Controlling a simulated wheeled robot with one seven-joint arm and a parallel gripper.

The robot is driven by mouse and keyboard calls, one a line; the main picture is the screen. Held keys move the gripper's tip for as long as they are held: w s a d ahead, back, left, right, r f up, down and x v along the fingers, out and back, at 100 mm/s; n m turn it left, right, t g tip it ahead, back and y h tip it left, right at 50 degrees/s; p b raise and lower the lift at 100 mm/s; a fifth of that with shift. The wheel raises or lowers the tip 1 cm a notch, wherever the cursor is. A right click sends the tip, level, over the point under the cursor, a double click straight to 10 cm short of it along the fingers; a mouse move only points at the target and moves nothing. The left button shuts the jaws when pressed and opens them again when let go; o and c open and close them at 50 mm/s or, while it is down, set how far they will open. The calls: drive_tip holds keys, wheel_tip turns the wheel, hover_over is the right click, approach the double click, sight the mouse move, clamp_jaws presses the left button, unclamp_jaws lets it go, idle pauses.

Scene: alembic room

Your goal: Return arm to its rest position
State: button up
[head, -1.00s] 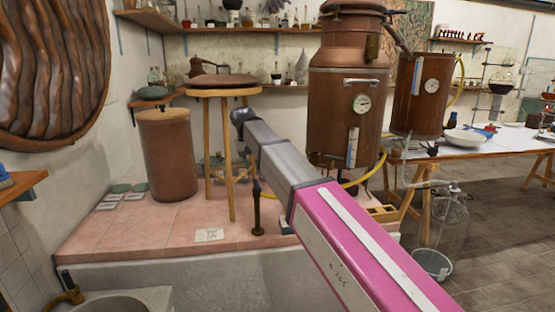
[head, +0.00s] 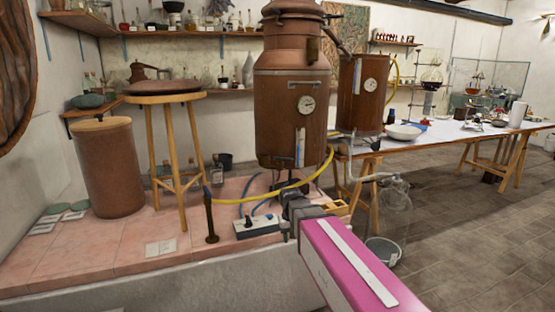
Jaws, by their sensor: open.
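My arm (head: 345,265) rises from the bottom right of the head view as a pink link with a white stripe. A short grey and dark part (head: 303,208) at its far end shows in front of the tiled platform. The fingers of my gripper cannot be made out, and nothing is seen held. The arm's far end overlaps the platform's right edge in the picture, and I cannot tell how far apart they are.
A large copper still (head: 290,120) and a wooden stool (head: 165,98) stand on the pink tiled platform (head: 110,245). A brown barrel (head: 106,165) is at left. A long table (head: 455,138) stands at right. The floor (head: 470,240) at right is clear.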

drive_tip(key=s+d+f+m, duration=0.2)
drive_tip(key=s+d+f, duration=0.7)
drive_tip(key=d, duration=0.4)
drive_tip(key=shift+s+d+y, duration=0.15)
drive_tip(key=shift+s+y, duration=0.25)
drive_tip(key=shift+s, duration=0.2)
